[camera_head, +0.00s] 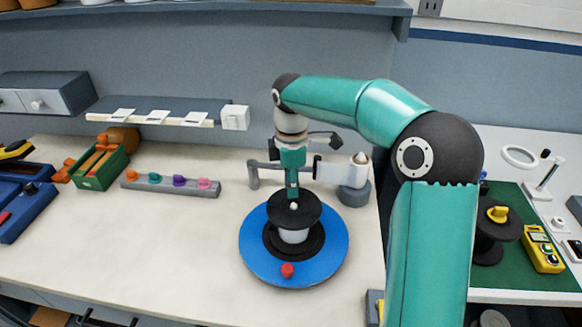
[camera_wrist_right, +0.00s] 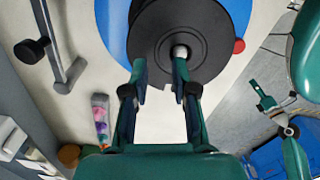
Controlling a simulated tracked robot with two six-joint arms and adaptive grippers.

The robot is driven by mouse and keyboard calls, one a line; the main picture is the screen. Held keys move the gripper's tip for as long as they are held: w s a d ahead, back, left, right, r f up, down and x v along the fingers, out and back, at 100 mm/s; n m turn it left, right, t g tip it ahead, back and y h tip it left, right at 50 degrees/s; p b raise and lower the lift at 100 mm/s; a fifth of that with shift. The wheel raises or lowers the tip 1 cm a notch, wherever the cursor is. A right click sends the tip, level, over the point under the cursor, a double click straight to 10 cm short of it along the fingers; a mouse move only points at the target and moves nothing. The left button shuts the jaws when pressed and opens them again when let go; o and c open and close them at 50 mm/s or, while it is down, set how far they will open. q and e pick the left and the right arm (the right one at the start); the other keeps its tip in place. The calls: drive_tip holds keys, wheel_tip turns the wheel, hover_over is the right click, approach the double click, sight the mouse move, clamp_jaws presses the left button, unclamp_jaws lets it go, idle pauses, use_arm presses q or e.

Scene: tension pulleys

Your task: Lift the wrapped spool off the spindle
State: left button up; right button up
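The wrapped spool (camera_head: 293,236) stands upright on the blue round turntable (camera_head: 331,258); it has a pale wrapped body and black flanges. In the right wrist view, its upper flange (camera_wrist_right: 203,43) lies just beyond my fingertips. The pale spindle tip (camera_wrist_right: 181,52) shows at the flange's centre, close to the right-hand fingertip. My right gripper (camera_head: 293,196) points down over the spool's top; its two fingers (camera_wrist_right: 161,70) are apart with nothing visible between them. What looks like my left gripper (camera_wrist_right: 263,96) shows small at the right of the wrist view, away from the spool.
A red knob (camera_head: 287,270) sits on the turntable's front rim. A grey arm with a pulley (camera_head: 354,172) stands behind it. A peg rail (camera_head: 170,184) and a green box (camera_head: 100,167) are to the left. The bench between rail and turntable is clear. A green mat (camera_head: 520,260) lies right.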

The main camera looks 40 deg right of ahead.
wheel_tip(320, 180, up, 12)
drive_tip(key=shift+f, duration=0.2)
